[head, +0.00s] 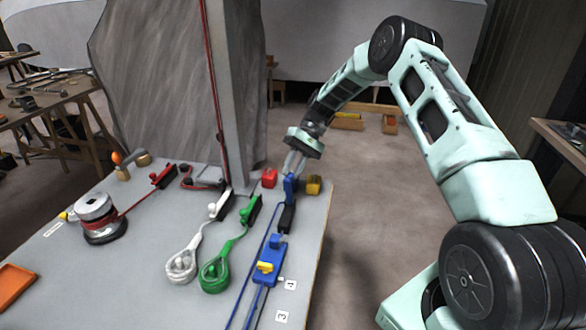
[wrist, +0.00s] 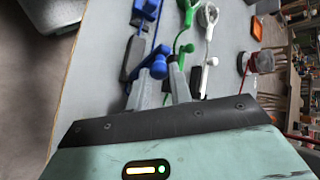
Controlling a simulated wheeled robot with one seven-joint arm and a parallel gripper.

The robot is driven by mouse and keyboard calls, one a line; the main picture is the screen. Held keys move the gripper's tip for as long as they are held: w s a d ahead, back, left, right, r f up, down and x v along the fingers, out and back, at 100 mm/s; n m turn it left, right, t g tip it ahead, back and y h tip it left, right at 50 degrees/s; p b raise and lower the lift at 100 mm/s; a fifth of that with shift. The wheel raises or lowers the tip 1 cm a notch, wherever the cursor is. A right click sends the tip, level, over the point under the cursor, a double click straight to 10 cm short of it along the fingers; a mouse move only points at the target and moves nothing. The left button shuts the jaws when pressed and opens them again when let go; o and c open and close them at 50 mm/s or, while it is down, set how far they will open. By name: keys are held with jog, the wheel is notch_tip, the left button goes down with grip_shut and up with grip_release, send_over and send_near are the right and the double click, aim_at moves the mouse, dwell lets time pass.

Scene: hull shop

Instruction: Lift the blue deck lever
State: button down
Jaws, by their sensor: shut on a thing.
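The blue deck lever (head: 290,188) is near the right edge of the grey deck, with its blue handle at a black base (head: 286,219). My gripper (head: 294,164) comes down over it from behind, and its fingers reach the top of the blue handle. In the wrist view the lever's blue round knob (wrist: 158,68) sits between the two grey fingertips of my gripper (wrist: 159,84). The gripper is shut on it. The fingers partly hide the lever in the head view, and its exact tilt is hard to tell.
Green (head: 250,209), white (head: 217,205) and red (head: 163,176) levers stand to the left. A blue fitting with a yellow knob (head: 265,267) is nearer me. A red block (head: 269,178) and a yellow-black piece (head: 313,185) flank the lever. A grey mast (head: 228,90) rises behind.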

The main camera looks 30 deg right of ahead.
jog(key=shift+d+f, duration=0.35)
jog(key=shift+f, duration=0.1)
jog(key=c, duration=1.3)
grip_release()
jog(key=shift+o, duration=0.2)
jog(key=shift+r, duration=0.15)
jog(key=b+v, duration=0.2)
jog(key=v, duration=1.5)
jog(key=shift+r, duration=0.1)
